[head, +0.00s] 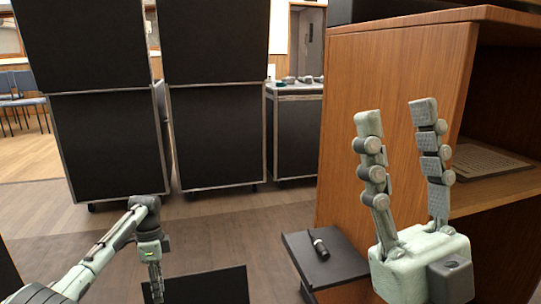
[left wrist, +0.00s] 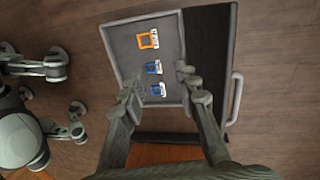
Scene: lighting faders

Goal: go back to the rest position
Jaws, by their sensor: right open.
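My right gripper (head: 398,110) stands large in the head view at the right, its two fingers pointing up and spread apart with nothing between them. It appears in front of the wooden cabinet (head: 395,70). My left gripper (head: 155,285) shows small at the lower left of the head view, pointing down. In the left wrist view its two fingers (left wrist: 158,85) are apart and empty, above a grey tray (left wrist: 122,45). The tray holds an orange-framed piece (left wrist: 148,40) and two blue pieces (left wrist: 153,67) (left wrist: 158,90).
Tall black cases (head: 215,130) on castors stand at the back left. A low dark shelf (head: 345,262) with a small black cylinder (head: 320,246) juts from the cabinet beside my right gripper. A black panel (head: 215,287) lies at the bottom. Wooden floor (head: 235,225) is open between.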

